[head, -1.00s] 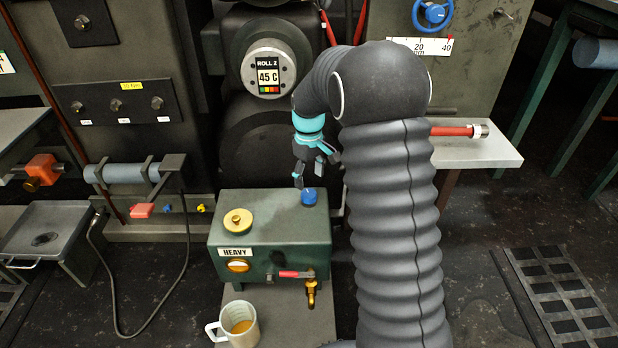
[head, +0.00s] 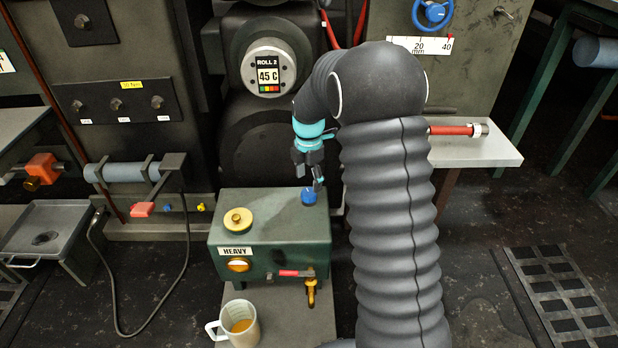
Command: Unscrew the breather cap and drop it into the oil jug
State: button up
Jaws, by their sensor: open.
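A small blue cap (head: 308,196) sits on the top right of a dark green oil box (head: 270,213) labelled HEAVY. A brass cap (head: 238,221) sits on a yellow round base at the top left of the same box. My gripper (head: 309,182) points down just above the blue cap, its fingers open. The fingers partly overlap the cap's upper edge in this view, and I cannot tell whether they touch it. The oil jug (head: 248,335), white with a handle on its left, stands upright below the front of the box and holds amber oil.
A brass tap (head: 312,292) with a red lever (head: 289,273) sticks out of the box front, right of the jug. Rollers and dark machine panels stand behind. A grey shelf (head: 480,150) lies right of my arm. A cable loops on the floor at left.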

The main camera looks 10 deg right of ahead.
aim_at(309, 192)
jog(key=m+b, duration=0.1)
jog(key=m, duration=0.4)
jog(key=shift+m, duration=0.3)
jog(key=m+b, duration=0.1)
jog(key=m, duration=0.4)
jog(key=m+b, duration=0.1)
jog(key=m, duration=0.4)
jog(key=shift+m+b, duration=0.3)
jog(key=shift+m, duration=0.1)
jog(key=m+b, duration=0.1)
jog(key=m, duration=0.4)
jog(key=shift+f+b, duration=1.45)
jog(key=shift+f, duration=2.05)
jog(key=c, duration=1)
